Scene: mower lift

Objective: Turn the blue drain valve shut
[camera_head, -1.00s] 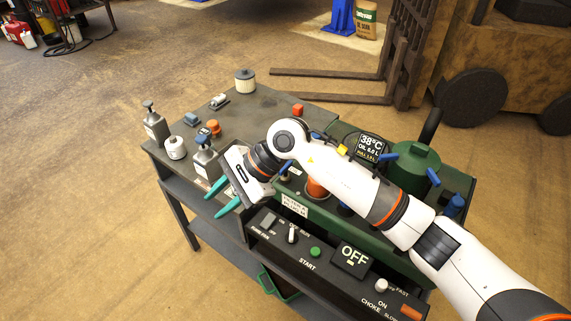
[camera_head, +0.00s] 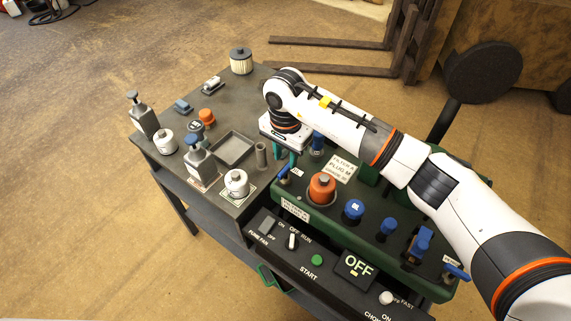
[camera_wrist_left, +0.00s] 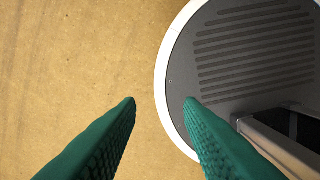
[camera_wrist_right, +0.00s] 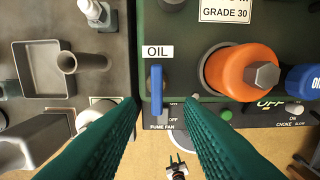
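A small blue lever valve (camera_head: 283,172) sits at the near-left corner of the green machine (camera_head: 338,207). In the right wrist view the blue lever (camera_wrist_right: 157,88) is just below a white "OIL" label (camera_wrist_right: 158,52), its long side running up and down the picture. My right gripper (camera_head: 286,164) points down over this corner, fingers open. In the right wrist view the lever appears between the fingertips (camera_wrist_right: 162,101), closer to the left one; contact cannot be told. A second blue lever (camera_head: 456,271) is at the machine's right end. My left gripper (camera_wrist_left: 160,101) is open and empty.
An orange cap (camera_head: 322,187) and a blue cap (camera_head: 354,209) are right of the lever. The grey bench (camera_head: 225,115) at left holds bottles, a tray (camera_head: 233,149) and a filter (camera_head: 241,62). A control panel (camera_head: 309,254) runs along the front.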

